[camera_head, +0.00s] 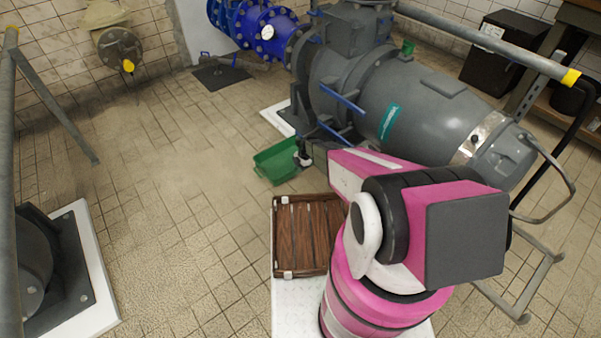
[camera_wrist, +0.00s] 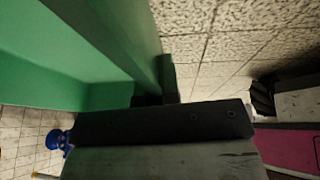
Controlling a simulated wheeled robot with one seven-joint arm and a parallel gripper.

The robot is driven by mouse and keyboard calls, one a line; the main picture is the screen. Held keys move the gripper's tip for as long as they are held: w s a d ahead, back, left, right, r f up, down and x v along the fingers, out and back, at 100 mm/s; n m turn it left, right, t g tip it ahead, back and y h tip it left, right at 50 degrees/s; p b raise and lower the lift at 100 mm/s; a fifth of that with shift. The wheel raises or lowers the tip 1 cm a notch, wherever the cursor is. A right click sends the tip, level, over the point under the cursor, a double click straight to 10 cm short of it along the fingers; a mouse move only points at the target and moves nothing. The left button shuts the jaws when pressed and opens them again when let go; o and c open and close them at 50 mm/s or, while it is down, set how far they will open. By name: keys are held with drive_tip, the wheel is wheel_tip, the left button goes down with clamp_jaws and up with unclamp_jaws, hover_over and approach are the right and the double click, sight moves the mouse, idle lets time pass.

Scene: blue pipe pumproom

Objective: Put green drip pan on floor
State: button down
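The green drip pan (camera_head: 275,163) is left of the grey pump's base in the head view, over the tiled floor (camera_head: 180,170). It fills the upper left of the wrist view (camera_wrist: 50,60), with its side wall running down to my gripper. My gripper (camera_head: 303,157) is at the pan's right edge, and its dark finger ends (camera_wrist: 157,100) meet the wall in the wrist view. It looks shut on that wall. My arm hides part of the gripper in the head view. I cannot tell whether the pan's underside touches the floor.
The grey pump (camera_head: 420,105) with blue handles stands right of the pan, joined to a blue pipe (camera_head: 265,32). A brown slatted tray (camera_head: 287,235) sits in front, beside my arm. Floor left of the pan is open. A white-edged plinth (camera_head: 97,285) stands lower left.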

drive_tip(key=shift+w+d, duration=0.45)
drive_tip(key=shift+d, duration=0.15)
drive_tip(key=shift+w+d+f, duration=0.1)
drive_tip(key=shift+d+f, duration=0.05)
drive_tip(key=shift+f, duration=0.7)
drive_tip(key=shift+d+f, duration=0.1)
drive_tip(key=shift+f, duration=0.75)
drive_tip(key=c, duration=1.3)
unclamp_jaws()
drive_tip(key=shift+f, duration=0.15)
drive_tip(key=shift+c, duration=0.2)
